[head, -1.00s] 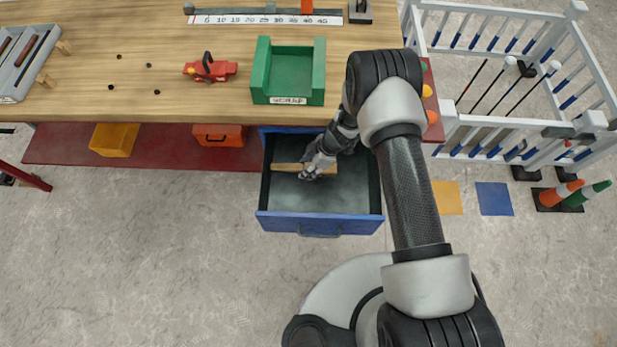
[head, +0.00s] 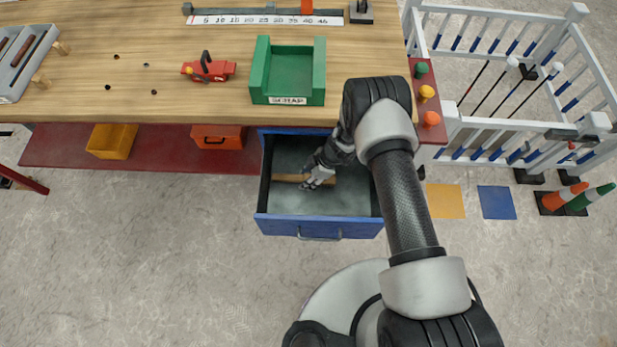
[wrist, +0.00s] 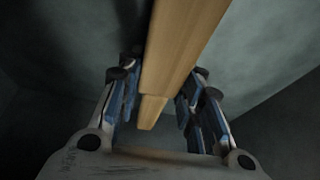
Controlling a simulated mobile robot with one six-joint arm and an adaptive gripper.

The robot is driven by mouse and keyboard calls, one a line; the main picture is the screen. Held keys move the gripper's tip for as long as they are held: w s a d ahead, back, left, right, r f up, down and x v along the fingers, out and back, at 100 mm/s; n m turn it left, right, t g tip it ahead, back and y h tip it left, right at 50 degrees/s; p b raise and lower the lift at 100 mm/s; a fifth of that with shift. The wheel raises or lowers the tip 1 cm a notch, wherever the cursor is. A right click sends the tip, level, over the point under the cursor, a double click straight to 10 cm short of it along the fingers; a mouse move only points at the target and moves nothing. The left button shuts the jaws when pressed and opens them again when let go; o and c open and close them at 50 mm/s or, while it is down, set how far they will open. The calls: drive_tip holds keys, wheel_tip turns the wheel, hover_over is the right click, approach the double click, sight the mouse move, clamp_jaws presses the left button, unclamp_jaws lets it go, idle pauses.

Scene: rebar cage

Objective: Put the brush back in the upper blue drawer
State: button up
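The brush (head: 291,178) shows as a pale wooden bar lying inside the open upper blue drawer (head: 280,226), toward its back left. My gripper (head: 318,178) is down in the drawer at the brush's right part. In the wrist view, the brush's wooden body (wrist: 182,45) runs between the two fingers of my gripper (wrist: 160,95). The fingers stand apart, with narrow dark gaps between them and the wood, so it looks open around the brush. The bristles are not visible. My wrist hides part of the drawer's back right.
The wooden bench (head: 140,90) overhangs the drawer's back. A green box (head: 290,98) and a red toy-like tool (head: 208,68) stand on it. The drawer's front floor is clear.

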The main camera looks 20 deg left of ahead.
drive_tip(key=o, duration=0.4)
drive_tip(key=shift+c, duration=0.2)
drive_tip(key=p+v, duration=0.3)
drive_tip(key=v, duration=0.9)
drive_tip(key=shift+r+p, duration=0.15)
drive_tip(key=shift+p, duration=0.25)
